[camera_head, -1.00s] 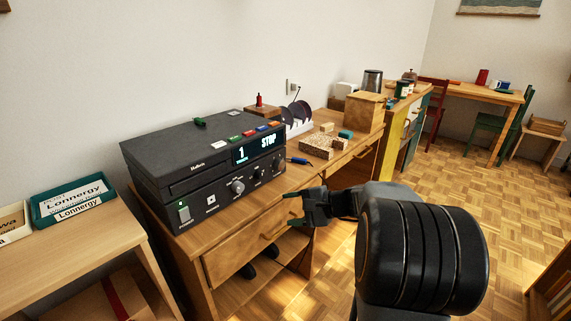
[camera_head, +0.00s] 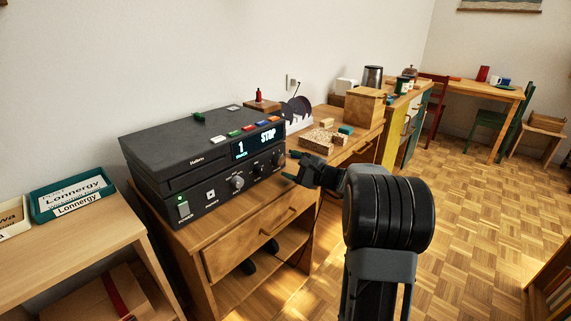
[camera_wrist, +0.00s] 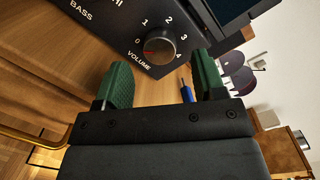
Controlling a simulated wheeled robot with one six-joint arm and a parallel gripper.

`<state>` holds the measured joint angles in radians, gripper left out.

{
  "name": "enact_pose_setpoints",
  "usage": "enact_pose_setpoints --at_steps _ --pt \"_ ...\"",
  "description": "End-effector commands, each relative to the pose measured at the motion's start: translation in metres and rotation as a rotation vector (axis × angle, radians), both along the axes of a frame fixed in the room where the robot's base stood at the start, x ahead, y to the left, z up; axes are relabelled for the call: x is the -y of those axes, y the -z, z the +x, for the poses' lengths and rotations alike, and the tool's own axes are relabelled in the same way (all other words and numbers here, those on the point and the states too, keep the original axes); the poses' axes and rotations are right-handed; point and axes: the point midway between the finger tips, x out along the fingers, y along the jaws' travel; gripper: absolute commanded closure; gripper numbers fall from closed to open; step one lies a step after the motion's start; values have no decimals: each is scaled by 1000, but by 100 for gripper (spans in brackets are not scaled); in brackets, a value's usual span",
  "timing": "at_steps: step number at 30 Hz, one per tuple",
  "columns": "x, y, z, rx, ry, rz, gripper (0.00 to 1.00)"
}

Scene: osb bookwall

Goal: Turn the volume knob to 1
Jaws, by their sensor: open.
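The volume knob (camera_wrist: 160,46) is a round dark knob with a red mark on the black front panel, with numbers 0 to 4 around it. The red mark is at its left side, near 0. In the head view it is the rightmost knob (camera_head: 277,158) on the black stereo (camera_head: 160,160), which stands on the desk. My gripper (camera_head: 291,166) is open and empty just in front of the panel's right end. In the wrist view the green-padded fingers of my gripper (camera_wrist: 163,70) are spread, with the knob ahead of the gap, apart from them.
The wooden desk (camera_head: 215,262) has a drawer below the stereo. A blue pen (camera_wrist: 186,92) lies on the desk beyond the fingers. Wooden blocks (camera_head: 318,137) and a wooden box (camera_head: 364,108) stand farther right. A table with a teal tray (camera_head: 72,196) is at left.

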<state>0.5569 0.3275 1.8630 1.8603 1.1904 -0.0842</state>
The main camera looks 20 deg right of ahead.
Motion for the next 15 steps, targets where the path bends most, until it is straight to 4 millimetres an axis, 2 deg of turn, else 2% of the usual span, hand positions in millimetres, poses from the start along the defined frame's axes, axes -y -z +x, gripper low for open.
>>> enact_pose_setpoints --at_steps 6,15 --pt "-12 0 19 0 -1 -1 36" --pt "-15 0 24 0 -1 -1 36"
